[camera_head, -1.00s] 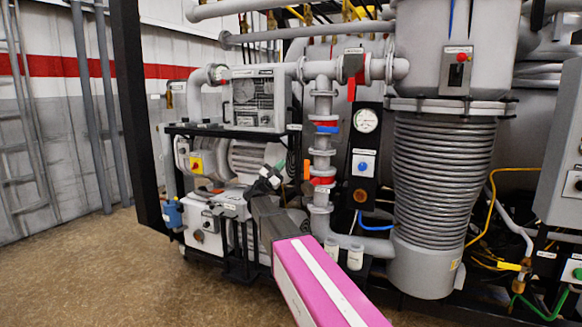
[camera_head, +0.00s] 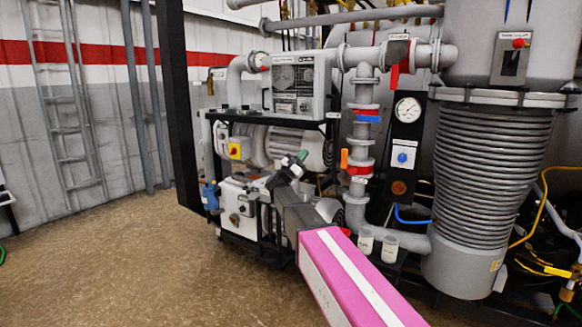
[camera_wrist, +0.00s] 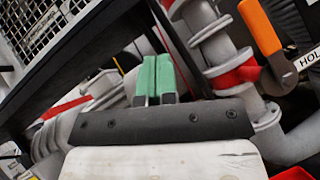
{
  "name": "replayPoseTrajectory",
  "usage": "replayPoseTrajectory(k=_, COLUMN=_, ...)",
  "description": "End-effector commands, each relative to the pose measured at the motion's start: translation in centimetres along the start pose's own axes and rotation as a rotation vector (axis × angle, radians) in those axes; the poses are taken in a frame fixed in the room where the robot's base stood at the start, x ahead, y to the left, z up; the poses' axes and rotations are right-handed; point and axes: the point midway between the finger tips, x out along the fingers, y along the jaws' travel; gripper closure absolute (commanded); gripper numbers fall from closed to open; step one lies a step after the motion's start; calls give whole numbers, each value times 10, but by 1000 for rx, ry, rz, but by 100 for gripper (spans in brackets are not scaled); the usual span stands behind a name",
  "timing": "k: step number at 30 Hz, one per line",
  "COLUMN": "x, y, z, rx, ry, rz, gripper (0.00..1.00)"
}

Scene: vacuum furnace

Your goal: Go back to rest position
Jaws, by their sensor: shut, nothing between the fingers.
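My gripper (camera_head: 301,156) shows in the head view at the end of my pink and grey arm, in front of the pump rack. In the wrist view my gripper (camera_wrist: 156,78) has its two green fingertips side by side, shut and empty. A vertical grey pipe with red and blue valve parts (camera_head: 362,140) stands just to its right in the head view. The wrist view shows an orange handle (camera_wrist: 260,27) and a red clamp (camera_wrist: 236,76) on this pipework, apart from the fingers.
The pump rack (camera_head: 262,122) stands behind my gripper. A gauge panel (camera_head: 405,150) and a ribbed grey column (camera_head: 490,180) stand to the right. A black post (camera_head: 178,110) rises at the left. The brown floor (camera_head: 110,265) at the left is clear.

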Motion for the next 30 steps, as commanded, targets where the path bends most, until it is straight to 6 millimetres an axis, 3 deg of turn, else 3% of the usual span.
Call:
replayPoseTrajectory(k=8, x=-26, y=-10, z=-37, rx=-449, ry=152, rz=370, gripper=100)
replayPoseTrajectory(k=17, x=-101, y=-48, z=-93, rx=-1100, ry=214, rz=989, gripper=100)
replayPoseTrajectory(k=23, x=-169, y=-105, z=-121, rx=-1482, ry=148, rz=1474, gripper=100)
replayPoseTrajectory(k=30, x=-252, y=-204, z=-128, rx=-1778, ry=-53, rz=2139, gripper=100)
